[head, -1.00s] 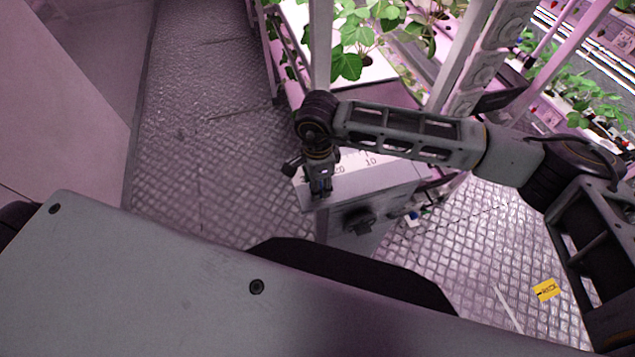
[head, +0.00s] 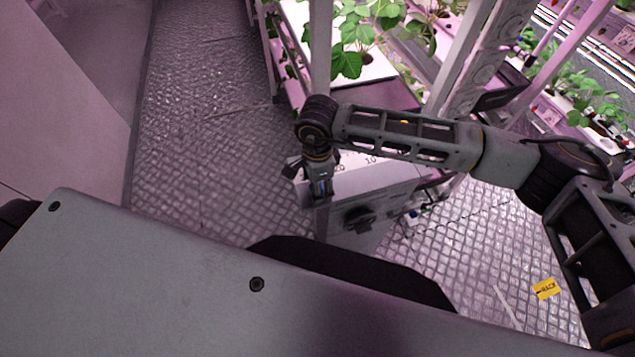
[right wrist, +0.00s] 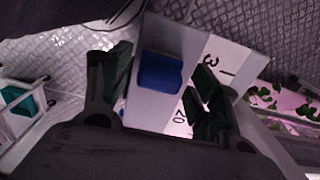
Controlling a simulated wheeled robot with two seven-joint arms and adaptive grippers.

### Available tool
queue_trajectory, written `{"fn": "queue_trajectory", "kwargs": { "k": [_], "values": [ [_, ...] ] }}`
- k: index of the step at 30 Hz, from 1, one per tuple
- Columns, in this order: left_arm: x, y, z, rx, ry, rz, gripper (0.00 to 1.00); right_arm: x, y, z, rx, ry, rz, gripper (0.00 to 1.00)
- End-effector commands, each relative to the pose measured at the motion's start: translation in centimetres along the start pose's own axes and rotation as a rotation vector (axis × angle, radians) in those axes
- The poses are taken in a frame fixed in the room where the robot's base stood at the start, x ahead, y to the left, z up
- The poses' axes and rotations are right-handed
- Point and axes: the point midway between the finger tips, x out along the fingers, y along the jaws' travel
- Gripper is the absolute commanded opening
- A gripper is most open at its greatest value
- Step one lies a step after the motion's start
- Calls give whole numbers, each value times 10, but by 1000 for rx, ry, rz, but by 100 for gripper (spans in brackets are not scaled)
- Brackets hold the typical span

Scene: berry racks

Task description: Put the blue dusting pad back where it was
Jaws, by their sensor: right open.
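The blue dusting pad (right wrist: 160,72) lies flat on the grey top of a cabinet, beside a white strip with black numbers, in the right wrist view. A small patch of blue (head: 321,187) also shows at the gripper in the head view, where the fingers hide most of the pad. My right gripper (right wrist: 164,64) is open, its dark fingers on either side of the pad with gaps between. It points down over the cabinet's near left corner. I cannot tell how high above the top the fingertips are. My left gripper is not in view.
The grey cabinet (head: 385,195) with a dark knob on its front stands at the end of a plant rack (head: 319,45). Strawberry plants (head: 350,60) and rack posts are close behind my right arm. A yellow tag (head: 545,289) lies on the metal floor; the left aisle is clear.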

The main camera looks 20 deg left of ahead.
Motion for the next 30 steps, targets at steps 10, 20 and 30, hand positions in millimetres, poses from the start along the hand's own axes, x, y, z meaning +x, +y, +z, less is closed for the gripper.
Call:
{"fn": "queue_trajectory", "kwargs": {
  "k": [10,20,30],
  "values": [
    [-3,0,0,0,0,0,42,-2,0,0,0,0,0,62],
    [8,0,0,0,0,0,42,-35,-1,0,0,0,-5,62],
    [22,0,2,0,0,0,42,-86,-1,0,0,1,-3,62]
  ]
}}
